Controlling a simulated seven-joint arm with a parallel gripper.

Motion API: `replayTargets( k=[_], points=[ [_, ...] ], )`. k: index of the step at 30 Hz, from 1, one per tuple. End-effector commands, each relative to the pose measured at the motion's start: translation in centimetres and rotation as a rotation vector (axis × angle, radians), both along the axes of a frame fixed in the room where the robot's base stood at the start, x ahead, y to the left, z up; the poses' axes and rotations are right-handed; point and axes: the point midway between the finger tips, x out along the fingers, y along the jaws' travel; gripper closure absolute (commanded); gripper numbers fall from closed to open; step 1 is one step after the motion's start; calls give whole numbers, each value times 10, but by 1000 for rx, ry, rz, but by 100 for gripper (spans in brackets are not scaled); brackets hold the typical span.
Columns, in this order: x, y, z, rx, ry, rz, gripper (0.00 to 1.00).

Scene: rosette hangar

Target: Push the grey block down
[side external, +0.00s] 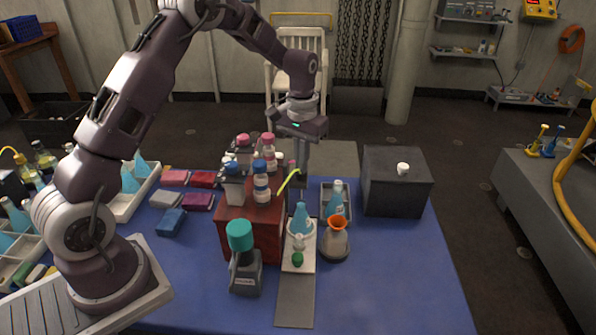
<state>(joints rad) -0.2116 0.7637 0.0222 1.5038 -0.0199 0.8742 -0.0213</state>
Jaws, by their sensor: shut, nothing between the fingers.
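A small light grey block (166,199) lies flat on the blue table at left, among several coloured blocks. My gripper (300,172) is well to the right of it, pointing down behind the red box. Its fingers look closed with nothing held. Their tips are partly hidden by the yellow-green bent tube and the things in front, so I cannot tell whether they touch anything.
Bottles crowd the red box (237,232). A dark grey box (396,190) with a white knob stands at right. Flasks (335,243) and a teal-topped device (244,270) stand in front. White trays (135,200) hold flasks at left. The front right table (400,280) is clear.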

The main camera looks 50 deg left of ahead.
Motion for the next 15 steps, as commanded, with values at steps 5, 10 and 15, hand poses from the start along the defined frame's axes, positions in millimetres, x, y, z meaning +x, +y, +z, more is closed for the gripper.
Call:
replayTargets(
  k=[5, 10, 15],
  points=[
    [0, 0, -9, -1, 2, 0, 100],
    [0, 0, -18, -1, 2, 0, 100],
    [0, 0, -27, -1, 2, 0, 100]
  ],
)
